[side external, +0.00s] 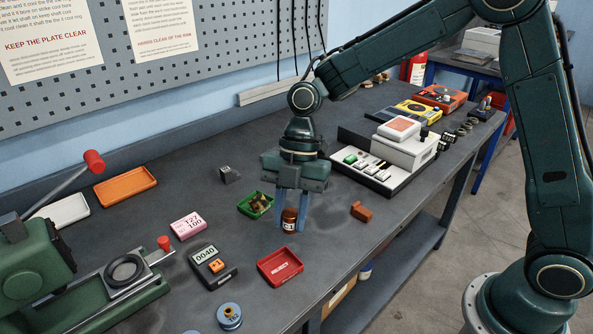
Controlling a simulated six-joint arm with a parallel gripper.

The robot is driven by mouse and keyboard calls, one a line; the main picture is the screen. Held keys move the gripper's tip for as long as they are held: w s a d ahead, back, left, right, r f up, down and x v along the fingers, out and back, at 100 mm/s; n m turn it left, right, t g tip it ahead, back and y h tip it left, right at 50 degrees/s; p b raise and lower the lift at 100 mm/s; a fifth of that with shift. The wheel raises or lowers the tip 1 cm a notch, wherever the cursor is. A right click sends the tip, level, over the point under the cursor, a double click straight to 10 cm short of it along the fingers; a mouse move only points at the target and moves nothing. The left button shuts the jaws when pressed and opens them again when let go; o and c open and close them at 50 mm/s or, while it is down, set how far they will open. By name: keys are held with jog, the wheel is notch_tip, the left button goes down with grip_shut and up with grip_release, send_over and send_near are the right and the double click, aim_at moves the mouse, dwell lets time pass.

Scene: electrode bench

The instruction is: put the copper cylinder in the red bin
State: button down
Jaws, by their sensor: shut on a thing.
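The copper cylinder (289,219) is upright near the middle of the bench, with a pale label on its front. My gripper (290,226) points straight down, and its blue fingers are shut on the cylinder from both sides. The cylinder's base is at or very near the bench top; I cannot tell whether it touches. The red bin (262,272) is a shallow open tray just in front of the cylinder, slightly to the left.
A green tray (243,207) with small pieces stands just left of my gripper. A brown-red block (362,211) lies to the right. A green press (40,265) fills the left.

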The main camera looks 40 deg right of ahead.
jog(key=shift+f, duration=3.25)
jog(key=shift+f, duration=0.5)
jog(key=c, duration=1.1)
grip_release()
jog(key=shift+f, duration=0.1)
jog(key=shift+r, duration=0.6)
jog(key=v, duration=1.2)
